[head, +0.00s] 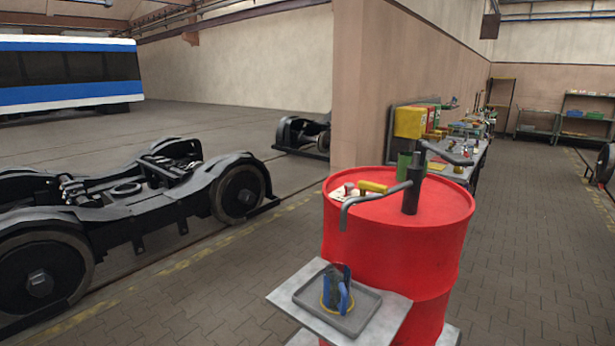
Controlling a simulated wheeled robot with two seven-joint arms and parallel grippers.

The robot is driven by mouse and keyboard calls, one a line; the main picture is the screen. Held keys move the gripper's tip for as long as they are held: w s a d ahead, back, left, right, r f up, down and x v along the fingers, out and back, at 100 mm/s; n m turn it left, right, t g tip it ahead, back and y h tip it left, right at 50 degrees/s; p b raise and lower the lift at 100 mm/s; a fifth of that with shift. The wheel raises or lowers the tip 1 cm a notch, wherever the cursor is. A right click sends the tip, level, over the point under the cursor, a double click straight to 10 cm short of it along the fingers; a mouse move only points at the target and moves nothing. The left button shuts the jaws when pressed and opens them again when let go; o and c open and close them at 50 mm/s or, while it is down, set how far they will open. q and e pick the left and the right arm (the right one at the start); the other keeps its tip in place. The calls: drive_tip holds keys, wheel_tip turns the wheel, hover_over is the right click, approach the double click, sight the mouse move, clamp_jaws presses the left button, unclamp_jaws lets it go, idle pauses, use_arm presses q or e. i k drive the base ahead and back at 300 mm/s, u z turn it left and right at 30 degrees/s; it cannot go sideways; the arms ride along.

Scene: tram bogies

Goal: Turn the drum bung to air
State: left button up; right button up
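A red drum (395,265) stands upright in the right half of the head view. A dark grey pump (411,196) rises from its lid, with a bent spout (374,193) reaching over the left rim and a crank handle (448,157) at the top. On the left part of the lid lie a yellow piece (373,186) and a small white-and-red item (343,192). A small brownish thing sits close to the yellow piece. I cannot tell which of these, if any, is the bung. Neither of my grippers is in view.
A grey tray (362,314) on a low stand (385,332) in front of the drum holds blue and dark items with a yellow ring. A bogie (130,205) stands at left. A cluttered workbench (478,155) runs behind the drum. The paved floor (535,240) at right is clear.

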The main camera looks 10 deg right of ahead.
sight(348, 186)
drive_tip(key=z, duration=0.2)
drive_tip(key=i, duration=0.75)
drive_tip(key=z, duration=0.8)
drive_tip(key=i, duration=0.3)
drive_tip(key=z, duration=0.35)
